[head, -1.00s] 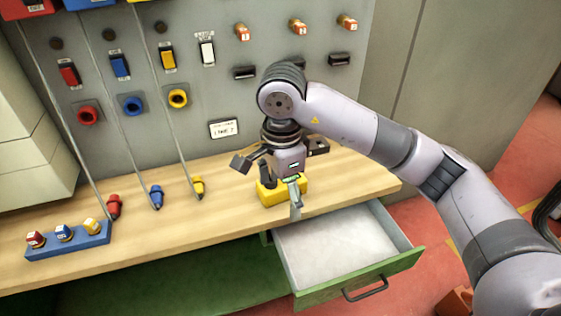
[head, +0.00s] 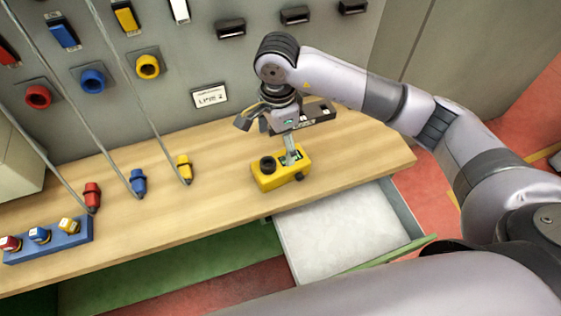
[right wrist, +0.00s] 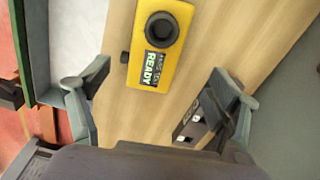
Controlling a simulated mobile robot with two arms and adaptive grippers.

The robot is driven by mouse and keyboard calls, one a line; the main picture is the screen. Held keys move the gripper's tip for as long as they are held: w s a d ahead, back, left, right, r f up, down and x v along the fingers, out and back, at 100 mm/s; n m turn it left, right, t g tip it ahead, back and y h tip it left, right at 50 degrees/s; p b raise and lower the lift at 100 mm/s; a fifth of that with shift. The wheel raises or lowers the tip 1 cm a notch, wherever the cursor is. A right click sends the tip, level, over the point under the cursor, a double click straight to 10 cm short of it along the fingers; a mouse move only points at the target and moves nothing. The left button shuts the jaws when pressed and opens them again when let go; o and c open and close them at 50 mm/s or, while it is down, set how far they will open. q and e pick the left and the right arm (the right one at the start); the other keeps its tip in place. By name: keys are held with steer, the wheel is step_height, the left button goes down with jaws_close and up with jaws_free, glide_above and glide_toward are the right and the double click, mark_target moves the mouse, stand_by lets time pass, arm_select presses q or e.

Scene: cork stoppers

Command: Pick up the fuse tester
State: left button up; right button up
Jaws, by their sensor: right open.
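The fuse tester is a yellow box (head: 264,183) with a round black socket and a small screen; it sits on the wooden bench, above the open drawer in the head view. In the right wrist view its yellow top (right wrist: 174,72) shows at the upper middle, with the screen reading READY. My right gripper (head: 269,136) is open and empty, just behind and above the tester in the head view. In the right wrist view the spread fingers (right wrist: 157,80) lie either side of the tester's near end, apart from it. My left gripper is not in view.
An open, empty-looking drawer (head: 340,232) juts out below the bench (head: 225,160). A dark box (head: 320,113) is close beside my gripper. Red, blue and yellow plugs (head: 138,183) on cables and a blue rack (head: 60,246) stand to the left. The panel wall rises behind.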

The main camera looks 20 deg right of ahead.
mark_target(280, 162)
step_height(280, 162, down, 4)
steer(key=shift+w+f+p, duration=0.1)
steer(key=shift+p, duration=0.35)
steer(key=shift+f+p, duration=0.25)
steer(key=shift+p, duration=0.05)
steer(key=f+p, duration=0.2)
steer(key=f, duration=0.1)
steer(key=shift+s+d+f, duration=0.2)
steer(key=shift+s+f, duration=0.05)
steer(key=shift+s, duration=0.15)
steer(key=shift+w+f, duration=0.1)
steer(key=shift+f, duration=0.45)
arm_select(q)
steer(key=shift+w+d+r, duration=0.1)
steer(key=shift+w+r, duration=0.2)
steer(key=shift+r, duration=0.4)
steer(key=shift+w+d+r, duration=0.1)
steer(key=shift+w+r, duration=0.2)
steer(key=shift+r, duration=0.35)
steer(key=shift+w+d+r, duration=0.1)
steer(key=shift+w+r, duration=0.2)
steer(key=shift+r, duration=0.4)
arm_select(e)
steer(key=c, duration=1.6)
steer(key=shift+o, duration=0.2)
steer(key=shift+r, duration=0.1)
